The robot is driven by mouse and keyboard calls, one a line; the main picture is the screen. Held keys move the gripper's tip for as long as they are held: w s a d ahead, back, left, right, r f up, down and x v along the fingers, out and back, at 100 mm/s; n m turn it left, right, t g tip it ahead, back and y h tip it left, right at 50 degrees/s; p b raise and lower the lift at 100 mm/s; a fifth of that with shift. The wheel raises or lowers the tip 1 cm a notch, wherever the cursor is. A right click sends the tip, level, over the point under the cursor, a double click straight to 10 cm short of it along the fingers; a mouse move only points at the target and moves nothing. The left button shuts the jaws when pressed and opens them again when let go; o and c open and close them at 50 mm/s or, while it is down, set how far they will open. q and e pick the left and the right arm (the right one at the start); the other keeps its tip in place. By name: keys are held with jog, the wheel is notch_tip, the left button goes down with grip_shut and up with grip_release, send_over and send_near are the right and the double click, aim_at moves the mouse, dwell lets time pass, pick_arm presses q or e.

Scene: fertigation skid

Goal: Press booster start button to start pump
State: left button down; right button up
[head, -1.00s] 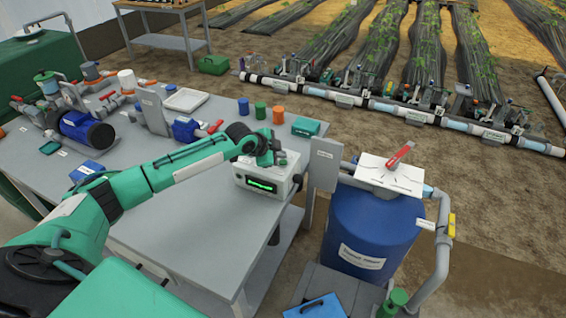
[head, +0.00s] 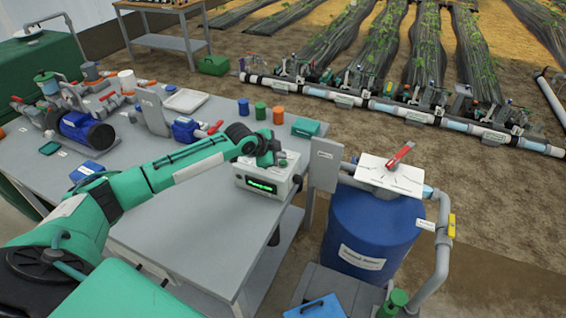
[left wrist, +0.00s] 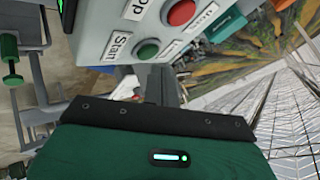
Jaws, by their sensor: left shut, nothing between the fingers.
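The pale control box (head: 279,187) stands at the right end of the grey table, with lit green writing on its front display (head: 261,186). My left gripper (head: 272,158) is at the box's top, its fingers shut and empty, and it hides part of the top. The dark shut fingers (left wrist: 161,76) reach up close to the green button. I cannot tell whether they touch it. My right gripper is not in view.
A blue tank (head: 365,235) with a red-handled valve (head: 401,155) stands right of the table, with grey pipe beside it. Small coloured canisters (head: 260,111) and a teal box (head: 305,127) sit behind the control box. The table's front middle (head: 215,225) is bare.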

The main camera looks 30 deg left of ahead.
aim_at(280, 164)
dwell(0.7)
pick_arm(q)
jog(key=shift+f, duration=0.4)
jog(key=shift+f, duration=0.4)
dwell(0.7)
jog(key=shift+r+p, duration=0.75)
jog(key=shift+r, duration=0.05)
notch_tip(280, 164, up, 5)
jog(key=p, duration=0.4)
jog(key=shift+r, duration=0.1)
